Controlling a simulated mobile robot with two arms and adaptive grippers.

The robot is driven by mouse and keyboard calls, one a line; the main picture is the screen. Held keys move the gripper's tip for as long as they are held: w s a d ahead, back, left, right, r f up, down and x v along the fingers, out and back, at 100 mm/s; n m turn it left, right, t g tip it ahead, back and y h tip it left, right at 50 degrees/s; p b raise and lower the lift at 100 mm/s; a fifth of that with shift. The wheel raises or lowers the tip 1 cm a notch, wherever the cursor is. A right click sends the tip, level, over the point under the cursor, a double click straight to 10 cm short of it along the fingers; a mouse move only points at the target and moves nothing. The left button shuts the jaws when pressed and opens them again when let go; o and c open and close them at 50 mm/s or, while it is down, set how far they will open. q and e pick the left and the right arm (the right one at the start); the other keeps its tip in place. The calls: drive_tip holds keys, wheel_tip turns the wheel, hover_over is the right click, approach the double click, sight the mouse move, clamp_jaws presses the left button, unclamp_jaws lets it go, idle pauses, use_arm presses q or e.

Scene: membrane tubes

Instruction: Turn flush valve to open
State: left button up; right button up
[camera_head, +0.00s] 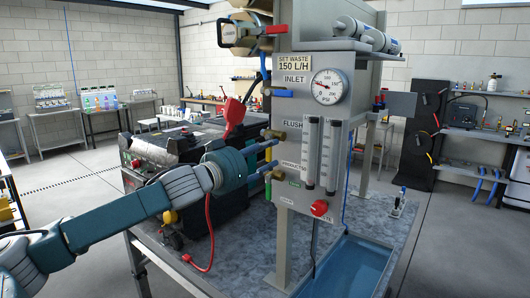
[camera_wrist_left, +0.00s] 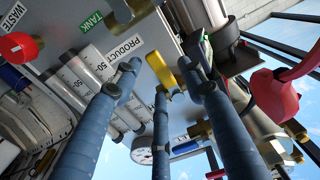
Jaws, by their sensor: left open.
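A grey panel (camera_head: 297,85) carries the label FLUSH (camera_head: 293,122). A brass valve fitting (camera_head: 271,134) sticks out to the left by that label. My left gripper (camera_head: 271,154) is in front of the panel's left side, with its blue fingers spread and pointing at the panel. In the left wrist view, the gripper (camera_wrist_left: 160,75) is open, and a yellow lever (camera_wrist_left: 186,72) shows between its fingertips; I cannot tell if they touch. The fingers hide part of the valves. My right gripper is out of view.
Above are the blue inlet handle (camera_head: 279,94) and a pressure gauge (camera_head: 327,86). Flow tubes (camera_head: 329,153) and a red knob (camera_head: 319,208) are on the panel. A red-handled part (camera_head: 234,110) rises behind my arm. A blue tray (camera_head: 350,265) lies at the front right.

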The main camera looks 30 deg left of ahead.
use_arm(q)
clamp_jaws()
